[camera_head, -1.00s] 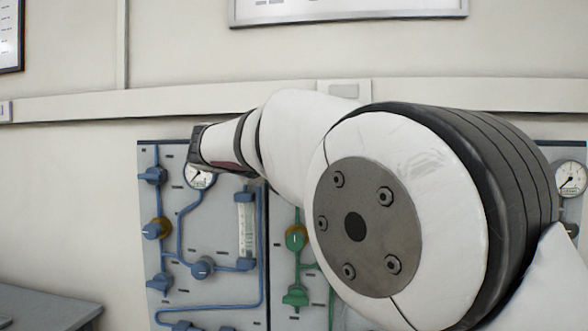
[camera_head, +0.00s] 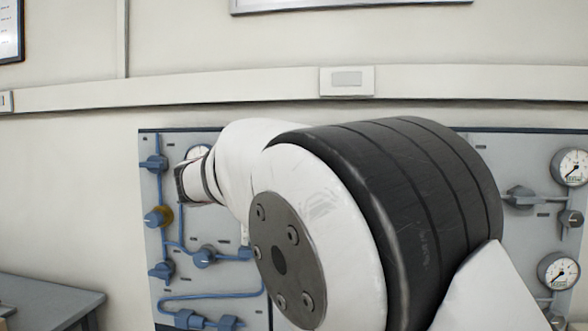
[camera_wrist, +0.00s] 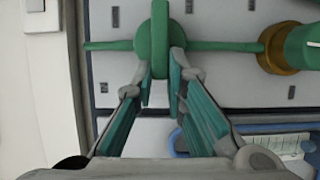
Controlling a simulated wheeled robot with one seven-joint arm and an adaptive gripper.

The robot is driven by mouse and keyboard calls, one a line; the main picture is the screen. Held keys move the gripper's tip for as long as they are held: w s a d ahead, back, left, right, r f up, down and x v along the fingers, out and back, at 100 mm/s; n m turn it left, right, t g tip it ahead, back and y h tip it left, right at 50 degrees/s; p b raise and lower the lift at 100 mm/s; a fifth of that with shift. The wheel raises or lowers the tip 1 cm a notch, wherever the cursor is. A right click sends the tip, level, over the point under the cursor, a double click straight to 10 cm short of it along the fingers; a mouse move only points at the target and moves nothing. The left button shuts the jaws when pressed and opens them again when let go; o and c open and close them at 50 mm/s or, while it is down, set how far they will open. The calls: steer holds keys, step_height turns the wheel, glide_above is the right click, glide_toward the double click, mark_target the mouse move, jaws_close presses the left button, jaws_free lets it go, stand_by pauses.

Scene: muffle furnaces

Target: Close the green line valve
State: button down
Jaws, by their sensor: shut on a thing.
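The green valve handle (camera_wrist: 158,35) shows at the top middle of the wrist view. Its bar stands upright in that picture, across the green pipe (camera_wrist: 215,46), which runs sideways. My gripper (camera_wrist: 160,62) has one teal-padded finger on each side of the handle's lower part and is shut on it. In the head view my arm hides the green line, its valve and my gripper.
A green knob with a brass collar (camera_wrist: 270,48) sits on the same pipe, to the right. Blue line parts with a flow tube (camera_wrist: 285,144) lie below. Blue valves (camera_head: 153,164) and gauges (camera_head: 570,167) flank my arm on the panel.

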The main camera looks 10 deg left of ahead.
stand_by(0.5)
steer(key=c, duration=1.6)
jaws_free()
steer(key=v, duration=1.2)
steer(key=shift+f, duration=0.1)
